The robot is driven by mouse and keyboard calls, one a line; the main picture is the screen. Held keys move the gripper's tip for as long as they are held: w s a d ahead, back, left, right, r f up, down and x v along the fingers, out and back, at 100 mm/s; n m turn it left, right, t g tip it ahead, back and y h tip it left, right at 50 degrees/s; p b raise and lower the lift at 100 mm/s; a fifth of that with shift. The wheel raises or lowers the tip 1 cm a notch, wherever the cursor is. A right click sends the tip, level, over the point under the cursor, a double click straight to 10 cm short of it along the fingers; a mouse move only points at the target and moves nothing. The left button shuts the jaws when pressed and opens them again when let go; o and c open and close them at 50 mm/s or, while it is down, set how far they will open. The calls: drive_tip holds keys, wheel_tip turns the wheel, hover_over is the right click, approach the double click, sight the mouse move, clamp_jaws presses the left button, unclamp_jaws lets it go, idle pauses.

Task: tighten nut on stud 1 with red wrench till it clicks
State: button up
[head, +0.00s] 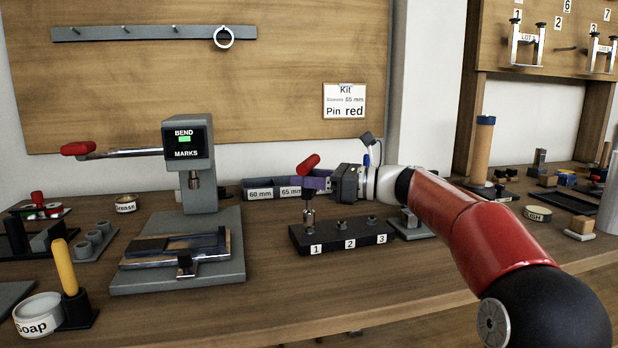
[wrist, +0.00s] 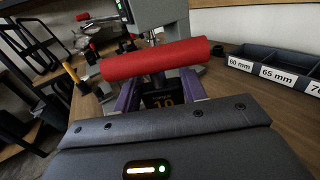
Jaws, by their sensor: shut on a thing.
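A dark block (head: 345,237) carries studs labelled 1, 2 and 3. A red-handled wrench (head: 309,164) is above stud 1 (head: 310,224), its handle tilted up to the right and its lower end pointing down at the stud. I cannot tell whether it sits on the nut. My gripper (head: 314,182) has purple fingers and is shut on the wrench, coming in from the right. In the wrist view the red handle (wrist: 155,60) lies across, beyond the fingers (wrist: 162,92). A small dark display with orange digits shows between them. Stud 1 is hidden there.
A bend press (head: 185,200) with a red-tipped lever stands left of the block. Bins labelled 60 mm and 65 mm (head: 275,192) are behind it. A soap tub (head: 38,314) and a yellow-handled tool (head: 64,268) are at the front left. The bench front before the block is clear.

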drive_tip(key=shift+f, duration=0.65)
idle(0.8)
drive_tip(key=shift+f+t+b, duration=0.1)
drive_tip(key=shift+t+b, duration=0.2)
drive_tip(key=shift+b, duration=0.1)
drive_tip(key=shift+m+t, duration=0.3)
drive_tip(key=shift+m, duration=0.1)
drive_tip(key=shift+m+t+h+b, duration=1.2)
drive_tip(key=shift+m+t+b, duration=0.4)
drive_tip(key=shift+t, duration=0.5)
drive_tip(key=shift+m+t+h, duration=0.3)
drive_tip(key=shift+t, duration=0.2)
drive_tip(key=shift+b, duration=0.35)
